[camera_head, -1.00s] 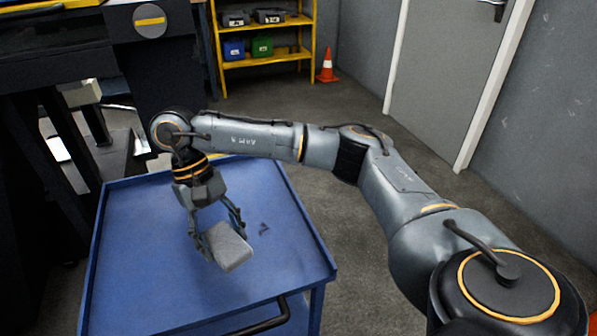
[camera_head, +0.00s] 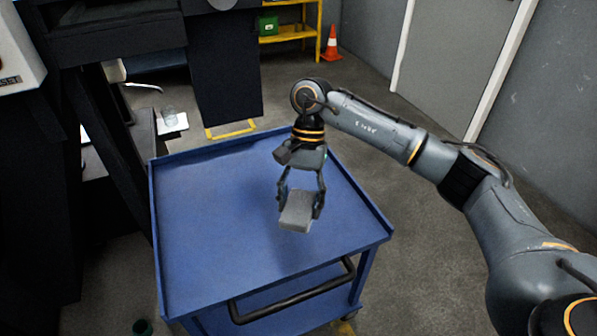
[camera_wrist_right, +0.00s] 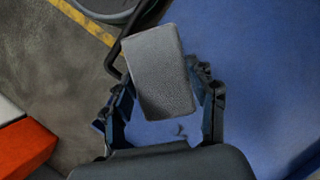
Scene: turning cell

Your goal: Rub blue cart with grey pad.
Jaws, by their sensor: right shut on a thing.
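The blue cart (camera_head: 215,235) stands in the middle of the head view, with a flat, rimmed top and a black handle (camera_head: 292,296) at its near side. My right gripper (camera_head: 298,203) is shut on the grey pad (camera_head: 296,212), a small block, over the right half of the top. The pad's face also shows in the right wrist view (camera_wrist_right: 158,68), between the fingers. Whether the pad touches the top cannot be told. My left gripper is out of view.
A dark machine (camera_head: 215,70) stands behind and left of the cart. A yellow shelf (camera_head: 290,38) and an orange cone (camera_head: 332,45) are at the back. Open floor (camera_head: 425,220) lies right of the cart.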

